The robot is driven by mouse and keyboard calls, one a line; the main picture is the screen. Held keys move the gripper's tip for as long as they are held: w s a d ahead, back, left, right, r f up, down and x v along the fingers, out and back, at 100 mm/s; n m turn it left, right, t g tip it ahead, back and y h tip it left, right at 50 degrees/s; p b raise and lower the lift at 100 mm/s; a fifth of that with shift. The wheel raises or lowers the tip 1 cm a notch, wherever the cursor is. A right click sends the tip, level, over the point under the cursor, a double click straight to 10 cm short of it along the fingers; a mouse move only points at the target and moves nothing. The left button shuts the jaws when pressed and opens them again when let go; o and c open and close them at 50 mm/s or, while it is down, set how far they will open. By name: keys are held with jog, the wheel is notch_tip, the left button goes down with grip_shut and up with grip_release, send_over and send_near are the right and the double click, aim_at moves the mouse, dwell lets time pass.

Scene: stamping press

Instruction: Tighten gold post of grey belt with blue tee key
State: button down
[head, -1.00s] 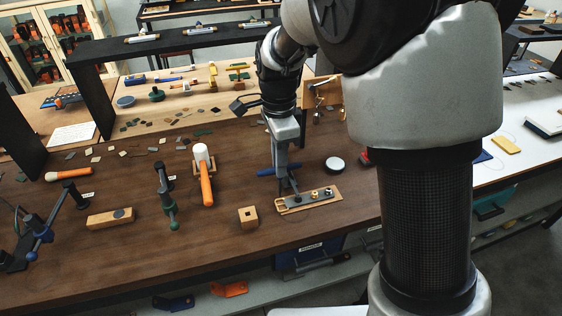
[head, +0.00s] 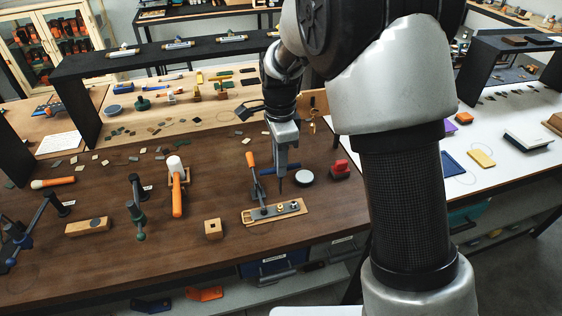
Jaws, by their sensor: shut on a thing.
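My gripper (head: 282,172) is shut on the blue tee key (head: 266,171). The key's blue crossbar sticks out on both sides of the jaws, and its dark thin shank points down. The grey belt (head: 270,214) lies on a wooden board (head: 249,221) near the front of the brown table. A small gold post (head: 280,208) stands on it, with another small fitting to its right. The key tip appears above and behind the board, apart from the post; the exact gap is hard to tell. An orange-handled lever (head: 252,168) stands at the belt's left part.
A wooden block with a hole (head: 213,230) and a white-headed mallet (head: 177,195) lie to the left. The table between the mallet and the lever is mostly clear.

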jog(key=b, duration=0.3)
send_over(280, 190)
jog(key=shift+w+f, duration=0.2)
jog(key=shift+f, duration=2.25)
jog(key=shift+f, duration=0.75)
